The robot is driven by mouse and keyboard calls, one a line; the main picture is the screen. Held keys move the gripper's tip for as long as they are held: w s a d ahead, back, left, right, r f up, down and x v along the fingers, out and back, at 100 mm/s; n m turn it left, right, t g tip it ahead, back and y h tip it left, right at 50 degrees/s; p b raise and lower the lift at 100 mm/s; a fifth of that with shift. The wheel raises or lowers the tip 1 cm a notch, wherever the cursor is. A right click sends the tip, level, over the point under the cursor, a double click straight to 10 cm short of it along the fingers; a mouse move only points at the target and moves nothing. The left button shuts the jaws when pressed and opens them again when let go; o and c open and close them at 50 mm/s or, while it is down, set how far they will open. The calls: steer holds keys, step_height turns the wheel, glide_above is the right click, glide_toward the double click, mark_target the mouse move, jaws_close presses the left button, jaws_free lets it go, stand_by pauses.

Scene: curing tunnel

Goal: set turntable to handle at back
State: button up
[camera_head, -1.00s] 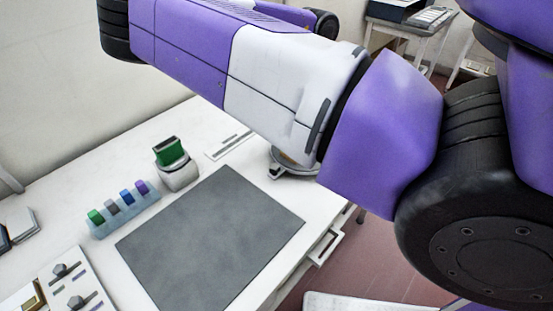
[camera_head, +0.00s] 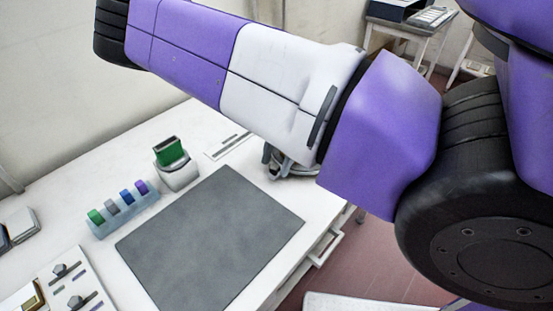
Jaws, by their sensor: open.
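The turntable (camera_head: 297,173) is a low, round, pale grey thing on the white table near its right edge. My arm hides most of it; only its near-left rim shows below the white arm link. The handle cannot be made out clearly. Grey finger-like parts of my gripper (camera_head: 273,161) show just under the arm's lower edge, at the turntable's left side. The rest of my gripper is hidden behind the arm. It is open, and I cannot tell whether it touches the turntable.
A dark grey mat (camera_head: 210,240) covers the table's middle. A holder with a green block (camera_head: 170,152), a rack of coloured pieces (camera_head: 122,212) and a panel with knobs (camera_head: 70,285) stand left of it. An open drawer (camera_head: 325,247) juts from the table's right side.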

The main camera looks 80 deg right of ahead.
jaws_close()
stand_by(1.4)
